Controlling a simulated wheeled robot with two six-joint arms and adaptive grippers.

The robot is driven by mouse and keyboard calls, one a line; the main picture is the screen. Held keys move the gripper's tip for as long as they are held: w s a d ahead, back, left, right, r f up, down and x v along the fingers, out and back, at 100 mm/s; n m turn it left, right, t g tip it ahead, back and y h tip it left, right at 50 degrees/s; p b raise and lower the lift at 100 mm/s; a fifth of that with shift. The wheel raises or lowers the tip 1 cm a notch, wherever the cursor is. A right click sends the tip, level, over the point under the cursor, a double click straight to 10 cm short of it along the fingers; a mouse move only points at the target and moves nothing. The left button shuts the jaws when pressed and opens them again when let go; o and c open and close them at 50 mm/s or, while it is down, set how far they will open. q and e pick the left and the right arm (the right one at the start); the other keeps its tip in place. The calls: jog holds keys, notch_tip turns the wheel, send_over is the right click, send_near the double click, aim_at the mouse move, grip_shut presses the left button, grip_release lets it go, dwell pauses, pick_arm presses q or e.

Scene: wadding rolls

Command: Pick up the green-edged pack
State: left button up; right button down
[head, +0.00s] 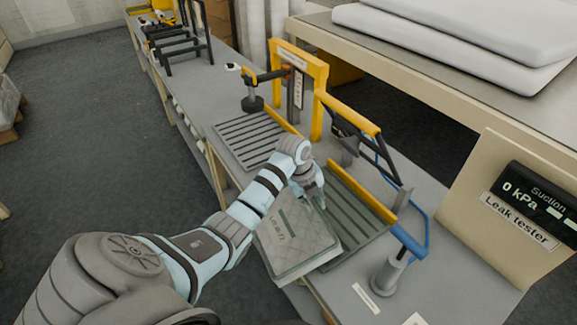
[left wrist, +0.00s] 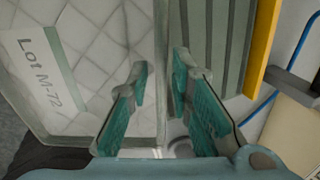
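The pack (head: 300,246) is a flat, pale quilted pack with a grey-green border and a printed label. It lies at the table's near-left edge, beside a grooved tray (head: 362,222). In the left wrist view the pack (left wrist: 105,45) shows a label reading "Lot M-72" beside a green strip. My left gripper (head: 311,198) is over the pack's tray-side edge. In the left wrist view its fingers (left wrist: 162,68) are apart, one over the pack's top and one on the tray side of the edge. Whether they touch the pack cannot be told. My right gripper is not in view.
A second grooved tray (head: 245,140) lies farther back beside a yellow frame (head: 318,95). A blue-railed stand (head: 412,240) and a grey post (head: 388,275) stand right of the near tray. A leak tester board (head: 505,215) is at the right.

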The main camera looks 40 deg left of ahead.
pick_arm(q)
jog(key=shift+f, duration=0.2)
jog(key=c, duration=0.5)
grip_shut()
jog(key=shift+r, duration=0.15)
